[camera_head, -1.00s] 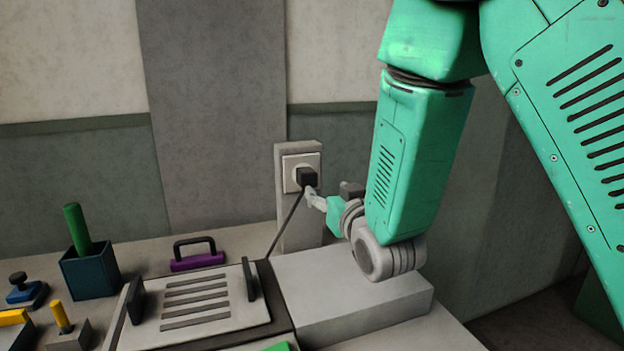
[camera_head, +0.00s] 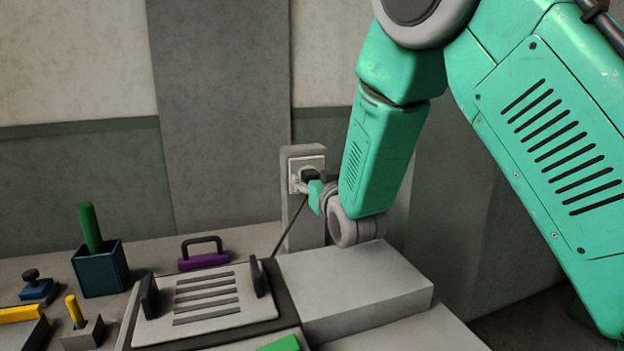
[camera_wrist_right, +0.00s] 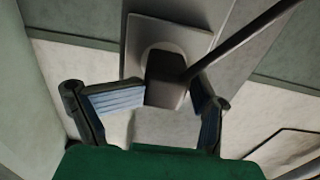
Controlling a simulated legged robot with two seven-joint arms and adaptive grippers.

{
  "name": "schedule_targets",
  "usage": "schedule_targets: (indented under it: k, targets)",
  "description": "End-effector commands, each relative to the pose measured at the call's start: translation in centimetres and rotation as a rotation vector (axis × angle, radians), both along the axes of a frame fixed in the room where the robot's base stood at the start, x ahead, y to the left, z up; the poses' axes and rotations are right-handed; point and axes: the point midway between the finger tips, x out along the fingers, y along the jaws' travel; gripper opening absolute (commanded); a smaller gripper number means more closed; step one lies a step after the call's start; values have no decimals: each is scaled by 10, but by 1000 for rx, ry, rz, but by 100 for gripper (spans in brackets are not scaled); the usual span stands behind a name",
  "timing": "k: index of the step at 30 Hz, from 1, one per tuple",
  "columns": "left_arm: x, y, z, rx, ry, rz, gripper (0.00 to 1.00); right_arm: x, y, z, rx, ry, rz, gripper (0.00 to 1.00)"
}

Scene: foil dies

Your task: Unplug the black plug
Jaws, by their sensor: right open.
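The black plug (camera_head: 309,174) sits in the pale wall socket (camera_head: 297,164) on a grey post, mostly hidden behind my right gripper in the head view. In the right wrist view the plug (camera_wrist_right: 166,79) shows against the socket plate (camera_wrist_right: 190,40), with its cord running off to the upper right. My right gripper (camera_head: 305,187) is at the plug. In the right wrist view its open fingers (camera_wrist_right: 172,103) stand on either side of the plug; I cannot tell whether either finger touches it. My left gripper is not in view.
A grey box (camera_head: 350,285) lies below the socket post (camera_head: 305,235). A slotted panel with black handles (camera_head: 205,300) lies to its left. A purple handled piece (camera_head: 204,260), a blue cup with a green rod (camera_head: 100,272) and small blocks stand further left.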

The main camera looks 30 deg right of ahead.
Motion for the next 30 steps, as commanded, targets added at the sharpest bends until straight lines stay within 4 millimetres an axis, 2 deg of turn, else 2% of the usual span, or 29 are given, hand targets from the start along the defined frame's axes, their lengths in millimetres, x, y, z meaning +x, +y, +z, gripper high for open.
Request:
schedule_targets:
  k: [30]
  targets:
    - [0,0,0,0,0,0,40,5,11,1,-1,-5,21,52]
